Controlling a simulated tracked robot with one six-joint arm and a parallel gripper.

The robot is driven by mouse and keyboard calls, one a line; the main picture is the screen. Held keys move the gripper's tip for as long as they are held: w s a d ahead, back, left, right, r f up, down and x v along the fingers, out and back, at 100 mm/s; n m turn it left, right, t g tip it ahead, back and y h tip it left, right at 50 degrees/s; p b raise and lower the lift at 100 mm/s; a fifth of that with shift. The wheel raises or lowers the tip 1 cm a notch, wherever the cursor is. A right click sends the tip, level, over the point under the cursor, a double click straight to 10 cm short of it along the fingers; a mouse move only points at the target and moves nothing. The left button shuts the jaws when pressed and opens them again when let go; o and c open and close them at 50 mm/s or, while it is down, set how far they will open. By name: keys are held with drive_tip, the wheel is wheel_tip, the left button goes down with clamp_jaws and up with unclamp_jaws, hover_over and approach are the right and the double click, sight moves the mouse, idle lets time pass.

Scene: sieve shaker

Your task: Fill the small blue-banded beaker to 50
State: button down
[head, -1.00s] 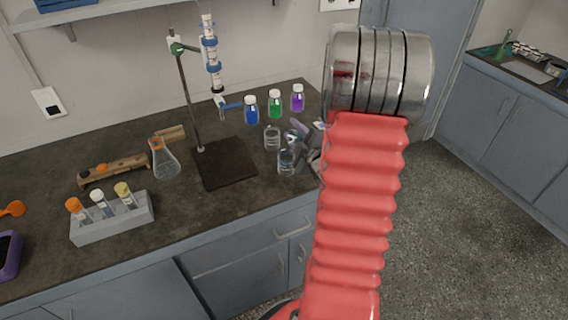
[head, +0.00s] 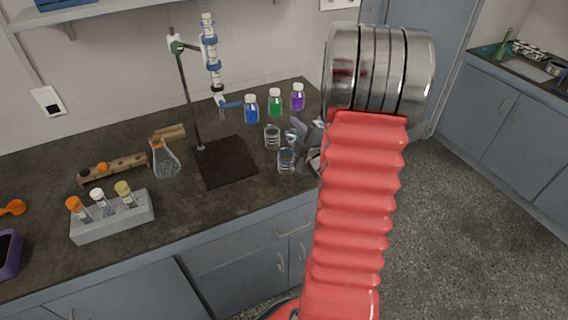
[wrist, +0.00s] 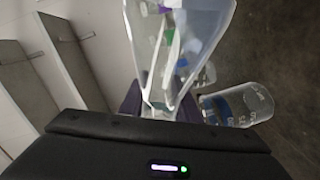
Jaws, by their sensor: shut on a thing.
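My gripper (head: 304,138) is beside two clear beakers on the dark bench, partly hidden by my red arm. In the wrist view my gripper (wrist: 160,108) is shut on a clear glass vessel (wrist: 205,25), which looks tilted; its contents are hard to make out. A beaker with a blue band and markings (wrist: 238,105) stands to the right of the fingers, apart from the held vessel. In the head view one beaker (head: 272,137) stands behind the other beaker (head: 286,161), near the bench's front edge. I cannot tell their fill levels.
Bottles of blue (head: 251,110), green (head: 275,104) and purple (head: 297,98) stand behind the beakers. A burette (head: 211,55) hangs on a stand with a dark base (head: 225,165). A conical flask (head: 165,160) and a tube rack (head: 112,220) are to the left.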

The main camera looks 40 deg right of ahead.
drive_tip(key=shift+a+r+n+p, duration=0.1)
drive_tip(key=shift+r+n+p, duration=0.2)
drive_tip(key=shift+n+p, duration=0.75)
idle(2.9)
drive_tip(key=shift+w+a+f+n+h+p, duration=0.1)
drive_tip(key=shift+f+n+h+p, duration=0.3)
drive_tip(key=shift+n, duration=0.45)
idle(1.9)
drive_tip(key=shift+n, duration=0.3)
idle(1.0)
